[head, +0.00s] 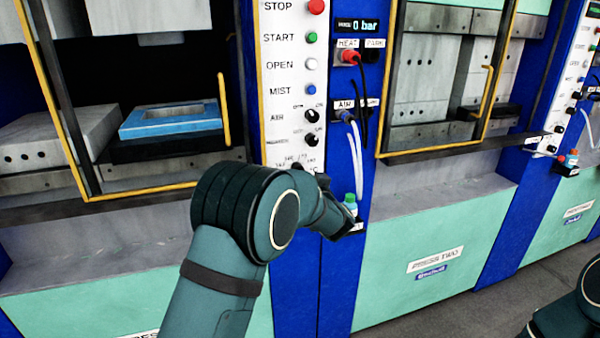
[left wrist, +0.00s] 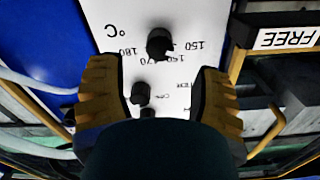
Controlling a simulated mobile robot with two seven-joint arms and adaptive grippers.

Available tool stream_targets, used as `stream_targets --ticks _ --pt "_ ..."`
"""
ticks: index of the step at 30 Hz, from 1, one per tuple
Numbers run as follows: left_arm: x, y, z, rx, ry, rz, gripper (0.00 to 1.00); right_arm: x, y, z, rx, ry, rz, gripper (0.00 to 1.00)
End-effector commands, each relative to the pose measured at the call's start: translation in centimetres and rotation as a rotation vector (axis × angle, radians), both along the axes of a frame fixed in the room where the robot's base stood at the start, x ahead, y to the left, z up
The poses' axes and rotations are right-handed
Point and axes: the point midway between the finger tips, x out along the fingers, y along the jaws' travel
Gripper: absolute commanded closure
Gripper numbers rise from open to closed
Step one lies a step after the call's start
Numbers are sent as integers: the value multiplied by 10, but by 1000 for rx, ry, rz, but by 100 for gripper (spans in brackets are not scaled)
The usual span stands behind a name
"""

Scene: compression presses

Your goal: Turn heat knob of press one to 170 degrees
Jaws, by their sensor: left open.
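The heat knob (left wrist: 159,43) is a round black knob on the white panel, seen upside down in the left wrist view. Around it are the printed marks 150, 160, 170 and 180 and a °C sign. I cannot tell surely which mark it points at. My left gripper (left wrist: 158,68) is open, with one yellow-edged finger to each side of the knob in the picture, apart from it. In the head view my left arm hides most of the scale at the bottom of the control panel (head: 287,145). My right gripper is out of view.
Above the scale are two black knobs (head: 311,116) and buttons marked STOP, START, OPEN and MIST. Hoses (head: 356,160) and a small bottle (head: 350,203) are just right of the panel. Press one's yellow-framed opening lies left, and press two (head: 435,259) right.

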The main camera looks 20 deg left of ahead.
Motion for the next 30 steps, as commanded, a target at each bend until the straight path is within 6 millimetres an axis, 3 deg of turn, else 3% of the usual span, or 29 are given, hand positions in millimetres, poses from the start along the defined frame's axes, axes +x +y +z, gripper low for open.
stream_targets --ticks 9,23,24,29,30 --pt "41 28 -1 0 0 0 35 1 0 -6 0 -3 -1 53" --pt "50 34 0 0 2 -2 35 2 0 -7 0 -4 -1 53" --pt "50 34 0 0 2 -2 40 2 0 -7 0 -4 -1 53" --pt "50 34 0 1 1 -2 96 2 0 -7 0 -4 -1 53" --pt "50 34 0 1 1 -2 100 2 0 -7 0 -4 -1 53"
